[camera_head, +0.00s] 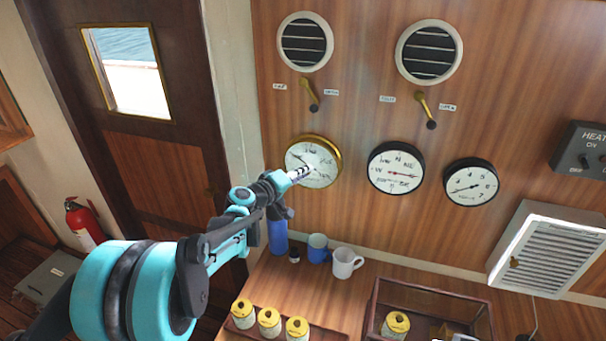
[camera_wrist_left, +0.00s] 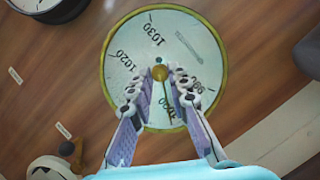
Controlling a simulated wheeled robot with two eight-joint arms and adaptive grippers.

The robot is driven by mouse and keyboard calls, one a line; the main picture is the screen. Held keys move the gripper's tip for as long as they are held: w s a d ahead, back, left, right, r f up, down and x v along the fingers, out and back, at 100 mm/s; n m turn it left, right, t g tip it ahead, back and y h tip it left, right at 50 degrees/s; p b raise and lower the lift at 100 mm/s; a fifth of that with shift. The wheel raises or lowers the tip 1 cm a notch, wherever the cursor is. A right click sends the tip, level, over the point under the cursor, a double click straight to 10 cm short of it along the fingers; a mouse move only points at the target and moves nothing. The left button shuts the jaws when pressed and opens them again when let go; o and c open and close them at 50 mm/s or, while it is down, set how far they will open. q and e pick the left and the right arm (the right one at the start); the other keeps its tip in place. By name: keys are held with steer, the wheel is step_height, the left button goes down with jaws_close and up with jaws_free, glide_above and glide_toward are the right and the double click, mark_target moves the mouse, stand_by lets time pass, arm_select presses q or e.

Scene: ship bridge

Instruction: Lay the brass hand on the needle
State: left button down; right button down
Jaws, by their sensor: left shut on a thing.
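The barometer (camera_head: 325,179) is a round white dial with a brass rim on the wood wall, and it fills the middle of the left wrist view (camera_wrist_left: 125,70). My left gripper (camera_head: 302,172) reaches its face from the lower left. In the left wrist view my left gripper (camera_wrist_left: 160,84) has its fingers on either side of the small brass knob (camera_wrist_left: 158,73) at the dial's centre, and it is shut on that knob. A thin dark needle (camera_wrist_left: 167,100) runs from the centre down towards the lower numbers, between the fingers. The brass hand itself is hard to make out. My right gripper is out of view.
Two black-rimmed dials (camera_head: 396,184) (camera_head: 484,186) hang to the right. Brass levers (camera_head: 311,92) (camera_head: 423,103) sit above. Below, a counter holds a blue bottle (camera_head: 278,235), a blue mug (camera_head: 317,250), a white mug (camera_head: 344,264) and several yellow-lidded tins (camera_head: 269,318).

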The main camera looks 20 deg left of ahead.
arm_select(q)
steer(key=c, duration=1.4)
jaws_free()
steer(key=v, duration=1.2)
